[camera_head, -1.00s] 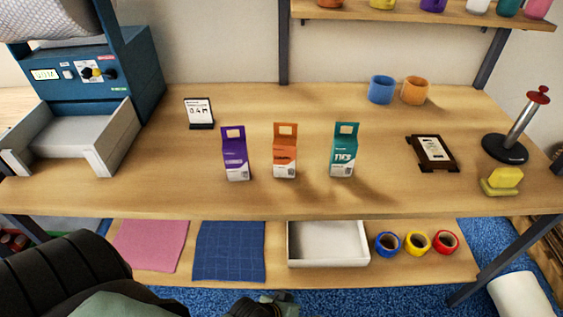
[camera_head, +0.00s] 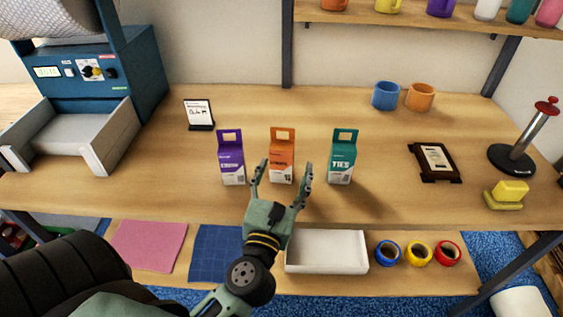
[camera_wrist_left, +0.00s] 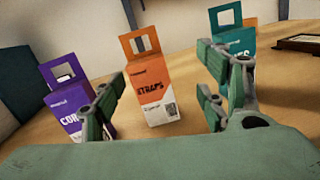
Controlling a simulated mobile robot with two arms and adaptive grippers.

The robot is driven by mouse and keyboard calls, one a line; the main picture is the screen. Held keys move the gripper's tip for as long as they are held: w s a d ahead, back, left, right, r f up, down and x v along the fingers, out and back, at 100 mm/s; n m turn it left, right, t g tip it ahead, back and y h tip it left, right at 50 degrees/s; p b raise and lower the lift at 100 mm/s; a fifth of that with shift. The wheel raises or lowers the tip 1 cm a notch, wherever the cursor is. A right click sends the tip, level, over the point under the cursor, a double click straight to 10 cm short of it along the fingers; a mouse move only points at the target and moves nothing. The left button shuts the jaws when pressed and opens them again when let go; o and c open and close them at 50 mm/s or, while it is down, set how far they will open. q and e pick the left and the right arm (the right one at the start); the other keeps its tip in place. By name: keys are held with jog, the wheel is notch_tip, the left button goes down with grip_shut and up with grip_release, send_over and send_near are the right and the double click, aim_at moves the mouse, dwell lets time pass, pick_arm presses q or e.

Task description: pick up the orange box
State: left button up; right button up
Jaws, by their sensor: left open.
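The orange box (camera_head: 282,152) stands upright on the wooden table between a purple box (camera_head: 231,160) and a teal box (camera_head: 341,158). It has a handle cutout on top and a white lower part. My left gripper (camera_head: 283,182) is open and empty, in front of the orange box, with its fingers pointing at it. In the left wrist view the orange box (camera_wrist_left: 152,78) stands between the two open fingers (camera_wrist_left: 165,100), beyond their tips. The purple box (camera_wrist_left: 62,98) is at the left and the teal box (camera_wrist_left: 232,40) at the right. My right gripper does not show.
A blue mug (camera_head: 385,96) and an orange mug (camera_head: 420,97) stand at the back. A dark framed card (camera_head: 435,160) and a yellow sponge (camera_head: 508,192) lie at the right. A small sign (camera_head: 199,114) stands at the left. A white tray (camera_head: 327,265) sits on the shelf below.

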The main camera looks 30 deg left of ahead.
aim_at(281, 161)
pick_arm(q)
jog(key=a+f+n, duration=0.1)
jog(key=a+n+g, duration=0.1)
jog(key=shift+s+f+n+y, duration=0.15)
jog(key=shift+f+n+y, duration=0.25)
jog(key=shift+g, duration=0.3)
jog(key=p+x, duration=0.2)
jog(key=x, duration=0.5)
jog(key=shift+w, duration=0.35)
jog(key=shift+c, duration=0.5)
jog(key=c, duration=1.1)
jog(key=shift+c, duration=0.6)
jog(key=shift+r, duration=0.1)
